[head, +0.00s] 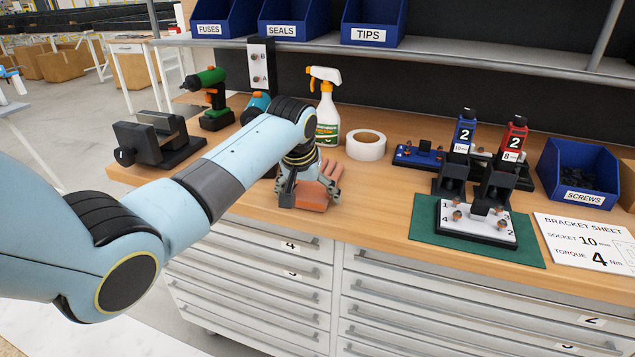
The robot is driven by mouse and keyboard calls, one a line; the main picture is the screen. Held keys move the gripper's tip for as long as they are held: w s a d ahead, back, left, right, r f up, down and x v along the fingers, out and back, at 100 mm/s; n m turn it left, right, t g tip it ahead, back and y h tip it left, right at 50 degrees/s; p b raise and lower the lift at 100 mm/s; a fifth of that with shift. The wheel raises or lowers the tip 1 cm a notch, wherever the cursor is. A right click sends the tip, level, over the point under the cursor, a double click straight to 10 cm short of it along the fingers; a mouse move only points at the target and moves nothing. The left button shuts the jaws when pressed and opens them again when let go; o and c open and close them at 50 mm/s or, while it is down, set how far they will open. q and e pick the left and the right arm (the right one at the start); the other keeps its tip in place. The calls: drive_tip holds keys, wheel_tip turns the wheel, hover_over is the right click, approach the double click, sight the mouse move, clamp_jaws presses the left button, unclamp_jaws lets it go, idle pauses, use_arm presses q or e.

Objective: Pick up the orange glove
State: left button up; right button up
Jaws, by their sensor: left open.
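The orange glove (327,176) lies on the wooden workbench near its front edge, a little left of the picture's middle. Its fingers show pointing to the back right, and its lower part shows below my gripper. My left gripper (308,200) reaches in from the left and is over the glove, pointing down. Its fingers are open and stand to either side of the glove. Part of the glove is hidden behind the gripper, and I cannot tell whether the fingers touch it. My right gripper is not in view.
A tape roll (366,145) and a spray bottle (326,110) stand behind the glove. A vise (158,140) and a green drill (211,100) are at left. At right are a bracket fixture on a green mat (429,220), a screws bin (577,172) and a bracket sheet (590,243).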

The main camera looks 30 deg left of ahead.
use_arm(q)
drive_tip(key=c, duration=1.1)
drive_tip(key=shift+r, duration=0.1)
